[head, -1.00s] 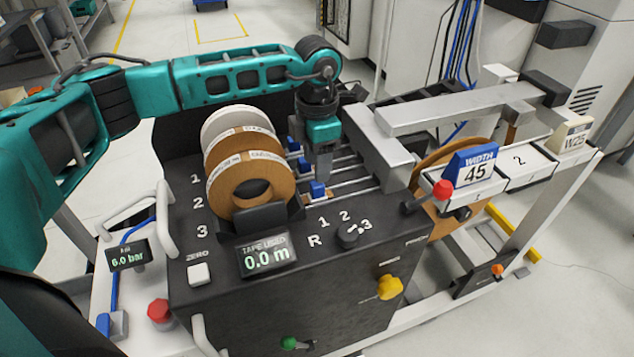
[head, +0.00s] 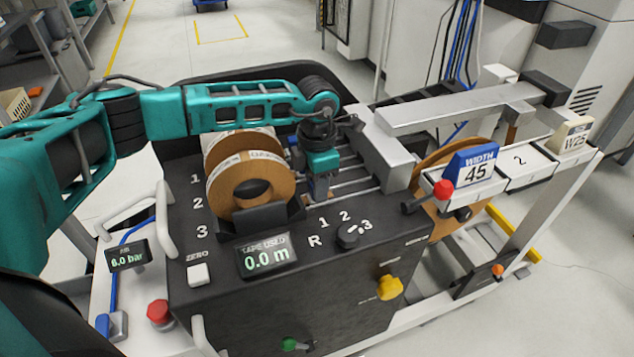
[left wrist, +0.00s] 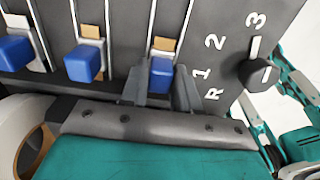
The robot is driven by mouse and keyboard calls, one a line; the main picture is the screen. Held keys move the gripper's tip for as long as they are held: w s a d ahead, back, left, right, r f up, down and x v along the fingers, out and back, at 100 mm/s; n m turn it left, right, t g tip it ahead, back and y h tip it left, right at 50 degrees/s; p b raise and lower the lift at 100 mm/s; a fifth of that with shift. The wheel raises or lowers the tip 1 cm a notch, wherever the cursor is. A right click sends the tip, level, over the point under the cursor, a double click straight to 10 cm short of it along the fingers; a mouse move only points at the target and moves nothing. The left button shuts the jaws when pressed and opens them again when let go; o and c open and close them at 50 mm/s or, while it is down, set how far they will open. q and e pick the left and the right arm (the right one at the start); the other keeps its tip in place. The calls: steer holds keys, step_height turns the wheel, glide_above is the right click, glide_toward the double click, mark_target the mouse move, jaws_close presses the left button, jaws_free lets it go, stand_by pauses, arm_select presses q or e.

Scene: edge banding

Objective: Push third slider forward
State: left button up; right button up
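The third slider has a blue knob (left wrist: 160,76) and is the one nearest the R-1-2-3 dial in the left wrist view. My left gripper (left wrist: 160,88) is low over it, with its grey fingers apart, one on each side of the knob; I cannot tell whether they touch it. In the head view the left gripper (head: 320,188) points down at the front rail and partly hides this knob. The second knob (left wrist: 83,64) and the first knob (left wrist: 15,52) are to the left, clear of the fingers. My right gripper is not in view.
Tape rolls (head: 248,185) stand left of the gripper. The selector dial (head: 348,236) and the tape display (head: 268,258) are in front. A grey metal block (head: 385,155) stands right of the rails, with the blue width-45 sign (head: 470,165) beyond.

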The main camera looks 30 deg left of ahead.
mark_target(357, 189)
arm_select(q)
jaws_close()
steer(key=w+d+b, duration=0.3)
steer(key=shift+w+d+f, duration=0.2)
steer(key=shift+w+f, duration=0.05)
steer(key=shift+w, duration=0.15)
steer(key=w+d, duration=0.2)
steer(key=w, duration=0.1)
steer(key=shift+d+r+b, duration=0.2)
steer(key=shift+d+b, duration=0.15)
steer(key=shift+b, duration=0.05)
steer(key=shift+w+d+r, duration=0.1)
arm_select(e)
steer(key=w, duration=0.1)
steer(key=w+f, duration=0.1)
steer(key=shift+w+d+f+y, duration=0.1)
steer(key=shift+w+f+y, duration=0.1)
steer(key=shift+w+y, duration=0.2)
arm_select(q)
steer(key=shift+o, duration=0.8)
jaws_free()
steer(key=o, duration=0.3)
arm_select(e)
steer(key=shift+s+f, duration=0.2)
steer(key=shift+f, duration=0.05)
